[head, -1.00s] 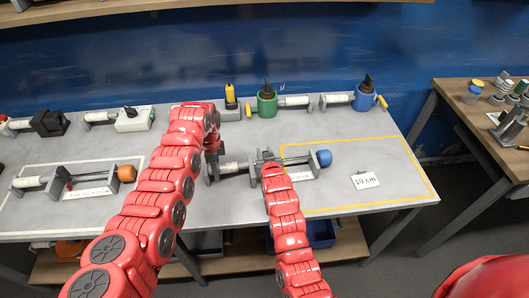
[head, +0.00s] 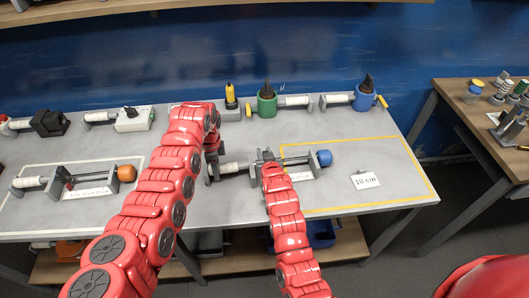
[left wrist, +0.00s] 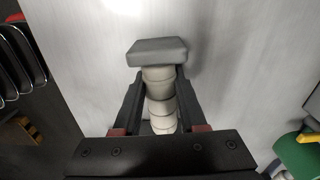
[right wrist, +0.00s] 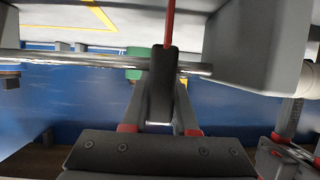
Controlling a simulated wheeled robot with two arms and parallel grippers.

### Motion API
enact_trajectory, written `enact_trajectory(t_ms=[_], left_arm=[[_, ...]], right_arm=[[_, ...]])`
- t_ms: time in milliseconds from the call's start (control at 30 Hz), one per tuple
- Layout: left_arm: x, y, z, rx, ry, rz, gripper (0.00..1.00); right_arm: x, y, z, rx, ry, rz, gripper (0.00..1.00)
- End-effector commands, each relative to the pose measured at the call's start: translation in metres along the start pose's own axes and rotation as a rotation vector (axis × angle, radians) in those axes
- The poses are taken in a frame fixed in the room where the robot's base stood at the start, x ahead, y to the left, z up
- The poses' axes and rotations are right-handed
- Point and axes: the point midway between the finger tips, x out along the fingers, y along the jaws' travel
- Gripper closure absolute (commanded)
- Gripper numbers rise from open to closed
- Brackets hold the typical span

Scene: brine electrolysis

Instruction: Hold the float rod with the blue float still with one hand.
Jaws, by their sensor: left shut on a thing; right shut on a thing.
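The blue float (head: 325,158) is at the right end of its stand on the grey table, close to a grey end plate. My right arm hides part of the rod in the head view. The right wrist view shows a shiny metal rod (right wrist: 100,60) running crosswise. My right gripper (right wrist: 160,112) is shut on a dark block (right wrist: 162,80) at that rod, with a thin red pin above it. My left gripper (left wrist: 161,95) is shut around a pale ribbed cylinder (left wrist: 159,90) with a grey end plate (left wrist: 157,51), at the left end of the same stand.
A similar stand with an orange float (head: 126,173) lies to the left. A green device (head: 267,103) and a blue one (head: 364,97) stand along the back. A "10 cm" card (head: 365,181) lies inside a yellow outline on the right, where the table is otherwise mostly clear.

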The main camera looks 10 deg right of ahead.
Motion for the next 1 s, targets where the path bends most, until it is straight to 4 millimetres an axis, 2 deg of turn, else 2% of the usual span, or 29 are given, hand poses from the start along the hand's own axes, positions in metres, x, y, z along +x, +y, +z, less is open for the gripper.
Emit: enact_trajectory(t_ms=[500, 567, 800, 1000], left_arm=[[0.000, 0.000, 0.000, 0.000, 0.000, 0.000, 1.00], [0.000, 0.000, 0.000, 0.000, 0.000, 0.000, 1.00], [0.000, 0.000, 0.001, -0.001, -0.001, 0.000, 1.00], [0.000, 0.000, 0.001, -0.001, -0.002, 0.001, 1.00]], right_arm=[[0.000, 0.002, -0.001, 0.000, 0.001, 0.001, 1.00], [0.000, 0.009, -0.001, 0.000, 0.001, 0.002, 1.00], [0.000, 0.058, -0.002, -0.002, 0.003, 0.005, 1.00], [0.000, 0.071, -0.002, -0.001, 0.003, 0.002, 1.00]])
